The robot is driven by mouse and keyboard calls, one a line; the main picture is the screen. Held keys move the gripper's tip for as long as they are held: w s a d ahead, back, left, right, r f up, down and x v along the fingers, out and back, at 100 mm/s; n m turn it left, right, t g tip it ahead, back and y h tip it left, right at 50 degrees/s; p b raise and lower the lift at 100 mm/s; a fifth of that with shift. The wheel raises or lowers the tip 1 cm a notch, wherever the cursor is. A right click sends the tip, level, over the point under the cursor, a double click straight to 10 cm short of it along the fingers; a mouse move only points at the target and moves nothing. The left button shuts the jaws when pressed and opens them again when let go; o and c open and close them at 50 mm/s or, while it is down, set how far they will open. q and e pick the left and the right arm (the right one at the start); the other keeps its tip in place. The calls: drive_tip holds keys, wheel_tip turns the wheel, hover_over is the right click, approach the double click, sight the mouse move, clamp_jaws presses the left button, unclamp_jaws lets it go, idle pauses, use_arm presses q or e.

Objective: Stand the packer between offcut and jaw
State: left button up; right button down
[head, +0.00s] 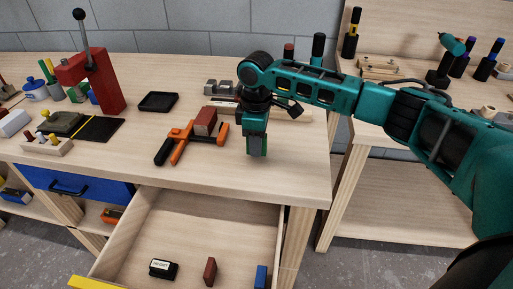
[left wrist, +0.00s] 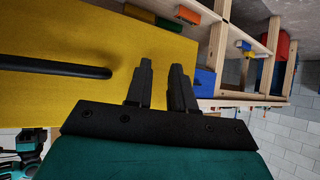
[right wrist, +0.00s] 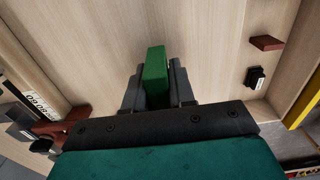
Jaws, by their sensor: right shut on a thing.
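A green packer (right wrist: 154,68) is held between the fingers of my right gripper (right wrist: 157,85). In the head view the right gripper (head: 257,148) points down over the bench, just right of the orange clamp (head: 182,143). The clamp lies on the bench with a black handle. A red-brown offcut (head: 205,121) sits at the clamp, beside an upright orange jaw (head: 222,133); the exact gap between them is hard to tell. My left gripper (left wrist: 162,75) shows only in its wrist view, fingers apart and empty, near a yellow drawer front (left wrist: 60,75) with a black handle (left wrist: 50,72).
An open drawer (head: 215,225) below holds a labelled black block (head: 163,269), a red-brown block (head: 210,271) and a blue block (head: 261,277). The bench front is clear.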

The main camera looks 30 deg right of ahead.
drive_tip(key=shift+f, duration=0.85)
drive_tip(key=shift+f, duration=0.1)
drive_tip(key=c, duration=0.9)
unclamp_jaws()
drive_tip(key=shift+c, duration=0.2)
